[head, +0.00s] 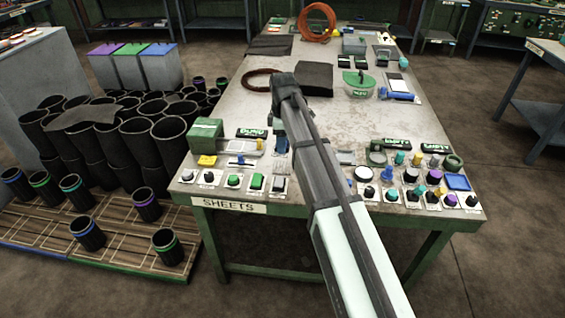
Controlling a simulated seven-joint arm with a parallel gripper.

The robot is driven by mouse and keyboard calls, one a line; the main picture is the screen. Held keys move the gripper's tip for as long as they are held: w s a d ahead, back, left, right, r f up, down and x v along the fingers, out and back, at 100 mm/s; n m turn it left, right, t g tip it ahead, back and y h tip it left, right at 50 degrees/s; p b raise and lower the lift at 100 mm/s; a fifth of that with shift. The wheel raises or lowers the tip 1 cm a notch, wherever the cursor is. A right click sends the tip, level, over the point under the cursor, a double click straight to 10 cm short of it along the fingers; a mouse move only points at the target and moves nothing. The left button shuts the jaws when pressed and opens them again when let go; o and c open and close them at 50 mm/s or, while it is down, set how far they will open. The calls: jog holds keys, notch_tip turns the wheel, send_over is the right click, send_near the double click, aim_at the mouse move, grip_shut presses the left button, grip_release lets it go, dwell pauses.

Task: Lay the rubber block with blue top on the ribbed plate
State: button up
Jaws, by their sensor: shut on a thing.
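My gripper (280,133) hangs over the left-middle part of the workbench, at the far end of my arm. It is shut on a small block (281,147), mostly hidden by the gripper. A bluish-green patch shows there, but I cannot tell the block's full shape or confirm its top colour. I cannot single out the ribbed plate with certainty. A small pale grey plate (345,157) lies on the bench to the right of my arm, too small to show ribs. My arm covers part of the bench beside it.
The workbench (235,110) carries several small buttons and knobs along its front edge. A green box (206,134) stands at its left. A dark sheet (315,78) and an orange coil (317,22) lie farther back. Black sleeves (168,128) crowd the floor at left.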

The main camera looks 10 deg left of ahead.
aim_at(283, 167)
jog(key=shift+f, duration=4.15)
jog(key=shift+f, duration=0.1)
jog(key=o, duration=1)
jog(key=shift+o, duration=0.2)
notch_tip(283, 167, up, 12)
jog(key=shift+r, duration=0.15)
